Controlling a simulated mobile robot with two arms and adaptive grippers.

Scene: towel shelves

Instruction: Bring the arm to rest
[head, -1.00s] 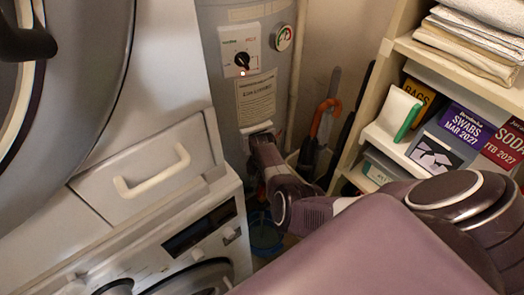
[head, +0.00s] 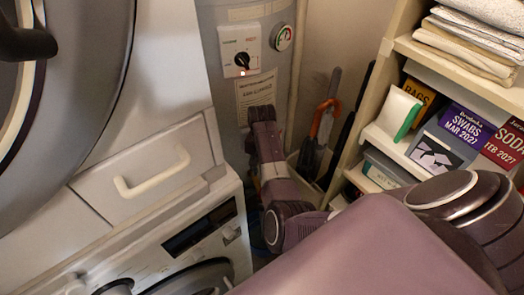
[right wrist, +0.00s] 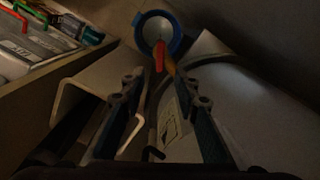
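My right arm (head: 275,175) comes in from the lower right of the head view and bends up in front of the grey cylindrical water heater (head: 245,60). Its fingers are hidden there. In the right wrist view my right gripper (right wrist: 162,77) has its two dark fingers spread apart. I see nothing gripped between them; a red and orange item and a blue-rimmed round container (right wrist: 158,32) lie beyond the fingertips. My left gripper is not in view.
Left is a white washing machine (head: 195,250) with a handled drawer (head: 150,175) above it. Right stands a cream shelf unit (head: 385,85) with folded towels (head: 470,40) and boxes. Orange and dark long-handled items (head: 322,120) stand in the narrow gap between.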

